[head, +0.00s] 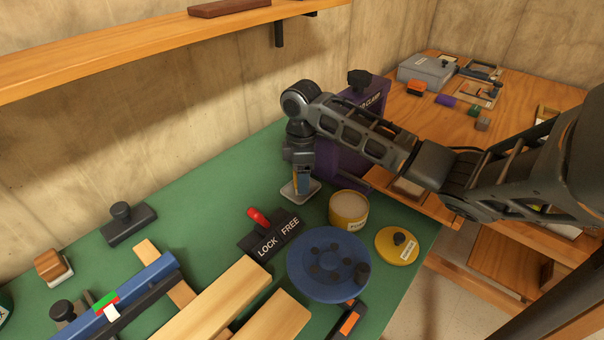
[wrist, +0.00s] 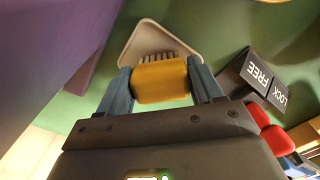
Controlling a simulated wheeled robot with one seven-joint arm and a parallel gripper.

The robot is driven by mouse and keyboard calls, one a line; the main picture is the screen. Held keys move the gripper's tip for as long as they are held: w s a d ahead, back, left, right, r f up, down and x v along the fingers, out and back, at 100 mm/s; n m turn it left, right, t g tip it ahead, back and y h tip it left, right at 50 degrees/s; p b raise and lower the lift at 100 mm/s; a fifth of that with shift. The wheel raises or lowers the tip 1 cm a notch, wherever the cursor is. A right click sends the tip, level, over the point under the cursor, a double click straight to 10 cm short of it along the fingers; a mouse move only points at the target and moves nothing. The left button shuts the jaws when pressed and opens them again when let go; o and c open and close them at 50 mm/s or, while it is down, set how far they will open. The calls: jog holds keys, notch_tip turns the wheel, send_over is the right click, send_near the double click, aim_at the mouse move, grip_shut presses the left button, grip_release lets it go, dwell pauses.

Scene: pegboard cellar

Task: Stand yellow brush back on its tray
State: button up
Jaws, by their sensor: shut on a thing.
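The yellow brush (wrist: 161,81) is between the two blue fingers of my gripper (wrist: 162,84) in the wrist view, bristles pointing toward the tray. The small pale tray (wrist: 130,52) lies directly beyond the bristles, and its near part is hidden by the brush and fingers. In the head view my gripper (head: 302,180) points down over the tray (head: 300,193) on the green bench, and the brush is mostly hidden there. I cannot tell whether the bristles touch the tray.
A purple clamp box (head: 335,160) stands close behind my gripper. The lock/free panel (head: 272,238) with its red lever, a yellow tin (head: 348,211) and a blue disc (head: 328,262) are nearby. Green bench surface (head: 215,205) is clear to the left.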

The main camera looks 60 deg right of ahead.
jog(key=shift+f, duration=0.1)
jog(key=o, duration=1)
notch_tip(320, 180, up, 12)
jog(key=shift+r, duration=0.15)
